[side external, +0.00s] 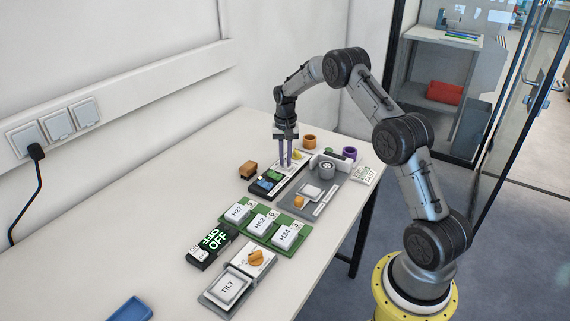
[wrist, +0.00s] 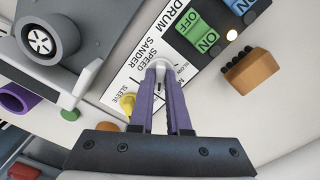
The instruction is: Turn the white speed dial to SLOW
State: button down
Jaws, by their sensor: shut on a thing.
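The white speed dial (wrist: 160,66) sits on the white and black drum sander panel (wrist: 127,76), beside the printed words SPEED and SLOW. My gripper (wrist: 162,74), with purple fingers, is shut on the dial in the wrist view. The fingers cover most of the dial, so its pointer setting cannot be read. In the side external view my gripper (side external: 286,163) reaches straight down onto the panel (side external: 293,176), and the dial is hidden there.
A yellow knob (wrist: 128,103) is near the fingers. An orange-brown block (wrist: 252,72) stands beside the panel. The grey sander drum (wrist: 40,40) is opposite.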

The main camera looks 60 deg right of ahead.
jog(key=n, duration=1.1)
jog(key=shift+n, duration=0.3)
jog(key=n, duration=0.4)
jog(key=shift+n, duration=0.4)
jog(key=n, duration=0.5)
jog(key=shift+n, duration=0.4)
jog(key=c, duration=1)
grip_release()
jog(key=shift+r, duration=0.1)
